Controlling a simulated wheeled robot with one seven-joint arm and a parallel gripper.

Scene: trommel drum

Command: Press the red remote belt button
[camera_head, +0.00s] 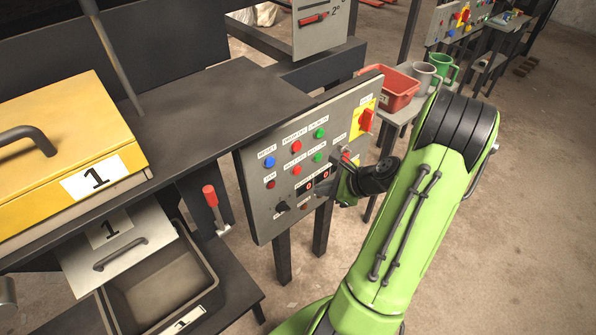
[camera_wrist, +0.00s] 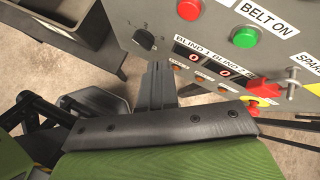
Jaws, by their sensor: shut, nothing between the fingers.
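A grey control panel (camera_head: 256,213) carries blue, red and green buttons in rows. A red button (camera_head: 296,170) sits in the second row, left of a green button (camera_head: 318,158); another red button (camera_head: 297,147) is above it. The labels are too small to read surely in the head view. In the wrist view a red button (camera_wrist: 190,9) is cut by the top edge, beside a green button (camera_wrist: 244,37) labelled BELT ON. My gripper (camera_wrist: 157,68) is shut and empty, below these buttons and left of the number displays. I cannot tell whether it touches the panel.
A black knob (camera_wrist: 145,38) is close to my fingertips. A red switch on a yellow plate (camera_head: 366,120) and a red key-like handle (camera_wrist: 265,88) are at the panel's right. A red bin (camera_head: 397,92) and mugs stand behind. A dark table (camera_head: 200,110) is left.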

